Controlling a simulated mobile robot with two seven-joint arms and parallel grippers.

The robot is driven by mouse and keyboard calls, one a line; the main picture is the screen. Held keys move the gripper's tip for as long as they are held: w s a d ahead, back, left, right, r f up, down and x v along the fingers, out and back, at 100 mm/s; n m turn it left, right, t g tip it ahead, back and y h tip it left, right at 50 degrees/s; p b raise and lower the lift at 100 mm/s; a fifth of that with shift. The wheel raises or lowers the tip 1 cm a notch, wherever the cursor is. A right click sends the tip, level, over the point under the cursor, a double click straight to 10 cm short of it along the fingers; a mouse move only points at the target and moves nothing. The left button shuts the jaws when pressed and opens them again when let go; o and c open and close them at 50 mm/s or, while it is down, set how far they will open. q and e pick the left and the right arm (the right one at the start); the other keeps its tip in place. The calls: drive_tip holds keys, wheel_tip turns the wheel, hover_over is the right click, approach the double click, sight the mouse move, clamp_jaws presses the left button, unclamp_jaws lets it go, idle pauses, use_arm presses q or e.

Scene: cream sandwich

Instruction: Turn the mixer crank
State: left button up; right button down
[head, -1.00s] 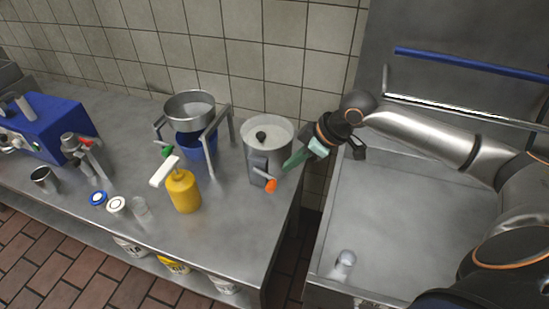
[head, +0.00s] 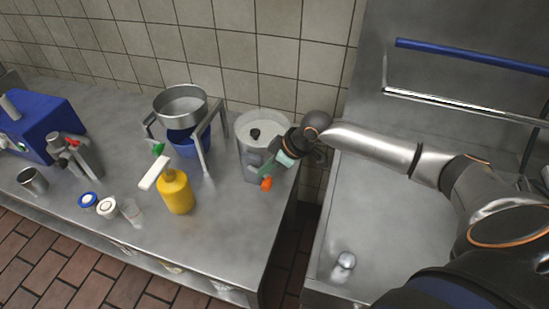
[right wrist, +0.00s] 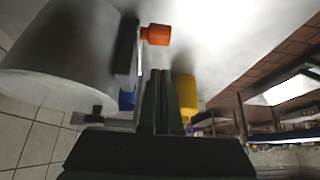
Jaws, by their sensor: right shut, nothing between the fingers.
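The mixer (head: 262,128) is a grey metal drum with a pale lid and a black knob, standing near the right end of the steel counter. Its crank has an orange handle (head: 266,183) low on the front; in the right wrist view the orange handle (right wrist: 156,35) shows at the end of a thin arm. My right gripper (head: 268,167) is shut and empty, its green fingers in front of the drum, just above the orange handle. In the right wrist view the closed fingers (right wrist: 163,85) lie beside the crank arm; whether they touch it I cannot tell. My left gripper is out of view.
A yellow pump bottle (head: 176,192) and a metal bowl on a stand (head: 181,105) over a blue container (head: 187,142) are left of the mixer. Small jars (head: 107,207) stand further left. A sink (head: 385,225) lies to the right.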

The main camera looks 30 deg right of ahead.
sight(266, 183)
drive_tip(key=shift+s+d+f, duration=0.15)
drive_tip(key=shift+d+f, duration=0.05)
drive_tip(key=shift+f, duration=0.6)
drive_tip(key=shift+s+d+f, duration=0.15)
drive_tip(key=shift+f, duration=0.6)
drive_tip(key=shift+s+f+b, duration=0.15)
drive_tip(key=shift+f+b, duration=0.2)
drive_tip(key=shift+d+f+t+y+b, duration=0.15)
drive_tip(key=shift+f+t+y+b, duration=0.15)
drive_tip(key=shift+t+y+b, duration=0.25)
drive_tip(key=shift+f, duration=0.25)
